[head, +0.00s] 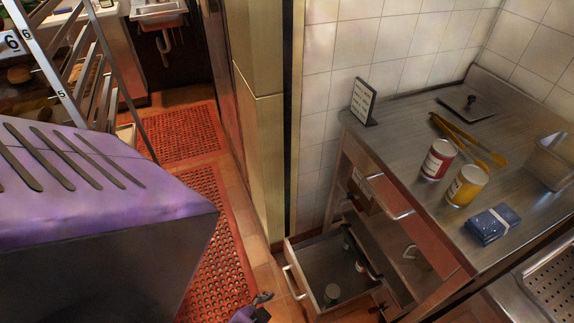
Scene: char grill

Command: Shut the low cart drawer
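The low cart drawer (299,281) stands pulled out to the left from the bottom of the steel cart (355,170) in the head view. Its bar handle (292,283) is on its front, facing left. A few small containers are inside, one a greenish can (332,294). A small part of my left gripper (263,303) shows at the bottom edge, left of the drawer front and apart from the handle in the picture. Its fingers are too small and cut off to tell open from shut. My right gripper is not in view.
The cart top holds a red can (438,160), a yellow can (467,186), tongs (460,135), a blue packet (492,224) and a small sign (363,101). An upper drawer handle (388,197) sticks out. Red perforated mats (212,240) lie on open floor left of the drawer.

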